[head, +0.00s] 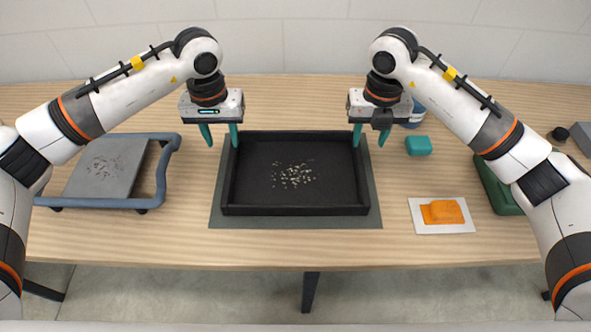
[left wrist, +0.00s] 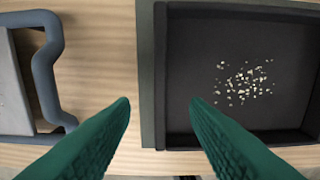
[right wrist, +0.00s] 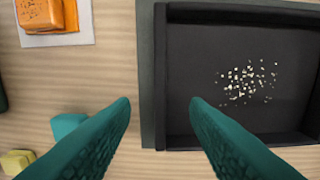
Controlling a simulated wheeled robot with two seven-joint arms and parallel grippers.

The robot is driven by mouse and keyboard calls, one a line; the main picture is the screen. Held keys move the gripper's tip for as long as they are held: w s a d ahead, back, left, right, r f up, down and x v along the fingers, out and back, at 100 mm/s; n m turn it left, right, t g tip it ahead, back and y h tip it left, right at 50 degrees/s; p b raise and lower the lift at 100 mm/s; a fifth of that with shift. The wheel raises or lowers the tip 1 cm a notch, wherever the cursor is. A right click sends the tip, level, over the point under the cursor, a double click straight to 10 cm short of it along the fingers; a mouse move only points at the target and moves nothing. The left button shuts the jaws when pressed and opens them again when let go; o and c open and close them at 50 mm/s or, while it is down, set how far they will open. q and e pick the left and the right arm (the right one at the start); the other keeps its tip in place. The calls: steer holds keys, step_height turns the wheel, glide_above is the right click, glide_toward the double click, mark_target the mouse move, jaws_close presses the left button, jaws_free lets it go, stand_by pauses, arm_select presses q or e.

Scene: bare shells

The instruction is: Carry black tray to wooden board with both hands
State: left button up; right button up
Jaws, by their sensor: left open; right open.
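The black tray (head: 293,211) lies on a dark grey mat (head: 295,222) at the middle of the table, with pale crumbs scattered on its floor. My left gripper (head: 221,138) is open above the tray's left wall, near its far corner. In the left wrist view, that wall (left wrist: 160,75) runs between the fingers. My right gripper (head: 370,138) is open above the right wall, near the far corner. In the right wrist view, this wall (right wrist: 160,75) also lies between the fingers. Contact with the tray cannot be told. No wooden board shows apart from the wood-coloured tabletop (head: 180,245).
A blue-grey frame (head: 163,180) around a grey panel with crumbs (head: 105,170) stands at the left. At the right are an orange block (head: 441,211) on a white sheet (head: 430,228), a teal block (head: 418,146) and a green container (head: 494,187). The front strip of table is clear.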

mark_target(230, 164)
arm_select(q)
step_height(230, 164, down, 11)
steer(key=shift+r, duration=0.15)
arm_select(e)
step_height(230, 164, down, 11)
steer(key=shift+r, duration=0.15)
arm_select(q)
jaws_close()
arm_select(e)
jaws_close()
arm_select(q)
steer(key=shift+w+r, duration=0.1)
arm_select(e)
steer(key=shift+w+r, duration=0.1)
steer(key=shift+r, duration=0.05)
stand_by(0.5)
